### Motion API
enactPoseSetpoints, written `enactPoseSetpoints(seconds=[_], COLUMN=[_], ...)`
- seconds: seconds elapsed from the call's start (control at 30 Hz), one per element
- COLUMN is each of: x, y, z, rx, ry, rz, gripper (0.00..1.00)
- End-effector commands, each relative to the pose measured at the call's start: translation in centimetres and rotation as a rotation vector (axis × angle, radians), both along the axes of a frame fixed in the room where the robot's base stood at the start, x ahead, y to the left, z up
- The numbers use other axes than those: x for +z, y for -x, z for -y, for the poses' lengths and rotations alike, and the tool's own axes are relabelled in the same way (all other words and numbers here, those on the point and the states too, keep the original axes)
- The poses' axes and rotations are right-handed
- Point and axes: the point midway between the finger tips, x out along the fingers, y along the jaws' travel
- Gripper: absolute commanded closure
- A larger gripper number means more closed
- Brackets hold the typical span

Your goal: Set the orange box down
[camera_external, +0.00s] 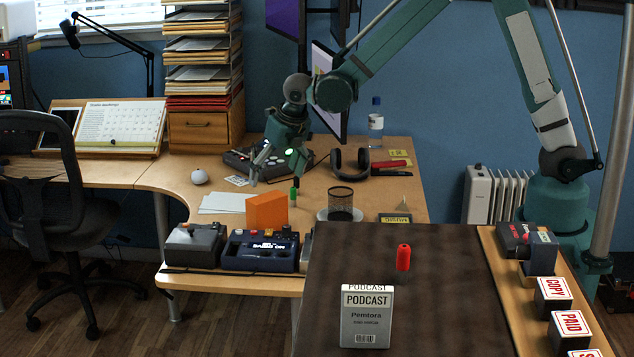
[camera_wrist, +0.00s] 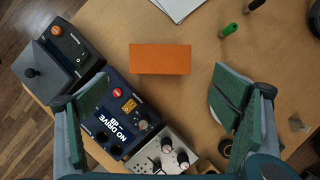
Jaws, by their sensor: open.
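The orange box (camera_external: 267,211) stands on the wooden desk, just behind the dark blue control unit. It also shows in the wrist view (camera_wrist: 160,59), ahead of my gripper and apart from it. My gripper (camera_external: 272,170) is above the desk behind the box in the external view. In the wrist view its two fingers (camera_wrist: 165,112) are spread wide with nothing held between them.
A dark blue control unit (camera_external: 260,251) and a grey joystick unit (camera_external: 189,246) line the desk's front edge. Right of the box stand a green marker (camera_external: 293,196) and a mesh cup (camera_external: 340,203). White papers (camera_external: 224,203) lie left. Headphones (camera_external: 350,162) lie behind.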

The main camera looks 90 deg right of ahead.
Motion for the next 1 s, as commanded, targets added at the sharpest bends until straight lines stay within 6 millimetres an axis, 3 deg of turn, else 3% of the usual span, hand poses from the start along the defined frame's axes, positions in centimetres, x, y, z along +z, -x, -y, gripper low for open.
enactPoseSetpoints(seconds=[0.37, 1.0], x=[3.4, 12.5], y=[2.3, 11.2], z=[-1.5, -6.2], rx=[-0.144, -0.641], ry=[-0.065, -0.313], rz=[0.069, 0.272], gripper=[0.12, 0.12])
